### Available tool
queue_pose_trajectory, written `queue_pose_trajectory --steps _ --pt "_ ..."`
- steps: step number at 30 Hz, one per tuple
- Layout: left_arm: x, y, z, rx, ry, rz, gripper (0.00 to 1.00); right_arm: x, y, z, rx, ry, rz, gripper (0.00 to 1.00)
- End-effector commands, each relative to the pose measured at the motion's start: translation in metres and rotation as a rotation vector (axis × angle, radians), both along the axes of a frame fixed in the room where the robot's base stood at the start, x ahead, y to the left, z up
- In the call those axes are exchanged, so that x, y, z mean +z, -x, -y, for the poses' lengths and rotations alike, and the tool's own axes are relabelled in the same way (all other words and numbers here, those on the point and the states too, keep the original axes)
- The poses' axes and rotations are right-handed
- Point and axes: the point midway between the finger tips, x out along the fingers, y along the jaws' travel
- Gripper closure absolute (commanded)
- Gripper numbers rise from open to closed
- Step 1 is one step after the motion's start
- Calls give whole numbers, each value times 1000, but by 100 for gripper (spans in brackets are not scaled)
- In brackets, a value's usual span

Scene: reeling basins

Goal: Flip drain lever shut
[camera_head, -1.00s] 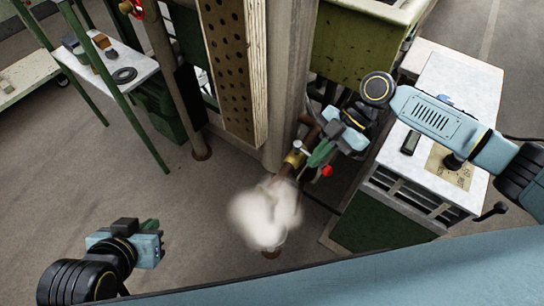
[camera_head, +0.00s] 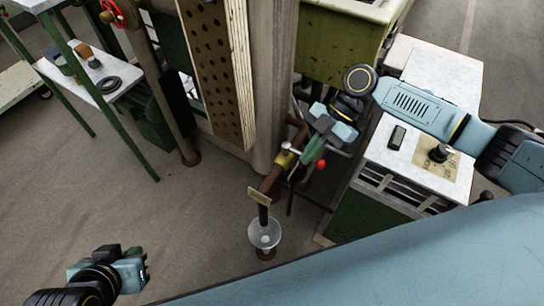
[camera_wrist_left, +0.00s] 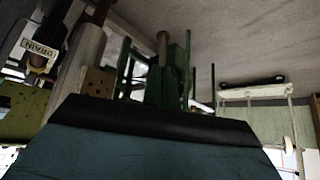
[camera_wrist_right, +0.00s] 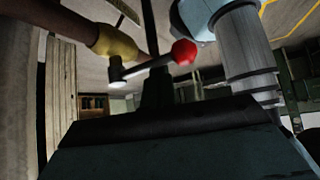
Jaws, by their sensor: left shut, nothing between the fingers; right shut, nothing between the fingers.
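The drain lever is a silver rod with a red knob (camera_head: 321,164), on a brass valve (camera_head: 285,159) in a brown pipe. In the right wrist view the lever (camera_wrist_right: 145,70) sticks out sideways from the valve (camera_wrist_right: 117,45), with its red knob (camera_wrist_right: 183,53) at the right end. My right gripper (camera_head: 309,158) is shut and empty, close beside the lever; I cannot tell whether it touches. My left gripper (camera_head: 138,268) is shut and empty, low over the floor at left. A DRAIN sign (camera_head: 260,196) hangs at the pipe's outlet; it also shows in the left wrist view (camera_wrist_left: 39,48).
A clear funnel (camera_head: 265,236) stands under the outlet. A thick grey post (camera_head: 272,90) and a perforated board (camera_head: 214,70) rise behind the valve. A white-topped cabinet (camera_head: 398,155) stands right, under my right arm. A green-legged shelf (camera_head: 106,86) stands left. The left floor is clear.

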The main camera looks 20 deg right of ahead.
Motion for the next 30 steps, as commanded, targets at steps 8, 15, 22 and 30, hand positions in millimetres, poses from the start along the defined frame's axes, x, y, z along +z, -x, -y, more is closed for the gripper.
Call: queue_pose_trajectory --steps 8,15,22,30 --pt "-10 20 -9 12 -27 -113 100 2 2 -4 -2 5 1 100" --pt "-28 53 -24 32 -78 -321 100 8 11 -19 1 1 0 100" --pt "-65 43 -32 32 -100 -336 100 24 8 -21 -3 3 5 100" --pt "-97 41 -43 32 -120 -349 100 65 -16 9 -1 2 1 100"
